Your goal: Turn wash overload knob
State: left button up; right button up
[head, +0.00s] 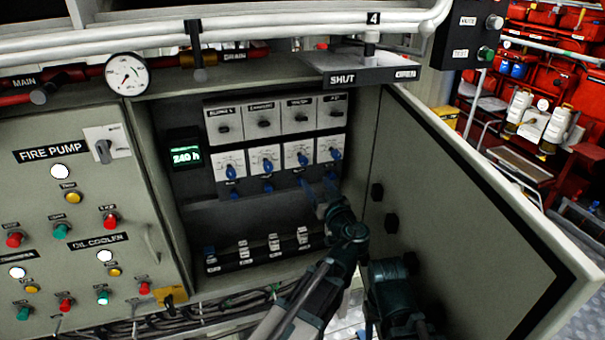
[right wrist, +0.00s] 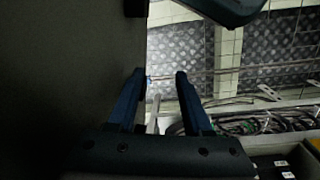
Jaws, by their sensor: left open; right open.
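In the head view, the open cabinet holds a row of white dials with blue knobs. The third column's top label seems to read WASH, though the small print is blurred; its blue knob (head: 302,159) sits on a white dial plate (head: 297,149). My left gripper (head: 319,187) is open and empty, its blue fingers pointing up just below the third and fourth dials. It looks apart from the knobs. My right gripper (right wrist: 158,95) is open and empty in the right wrist view, beside a dark flat surface. My right arm shows at the head view's lower right.
The cabinet door (head: 455,215) stands open to the right of my left arm. A lower row of small switches (head: 273,243) is inside the cabinet. The fire pump panel (head: 75,200) is at left. Cables (right wrist: 245,117) run at right in the right wrist view.

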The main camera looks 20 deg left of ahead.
aim_at(304, 163)
pick_arm(q)
jog(key=x, duration=1.4)
jog(key=shift+w+d+r, duration=0.1)
jog(key=shift+d+r, duration=0.1)
jog(key=shift+c, duration=0.2)
grip_shut()
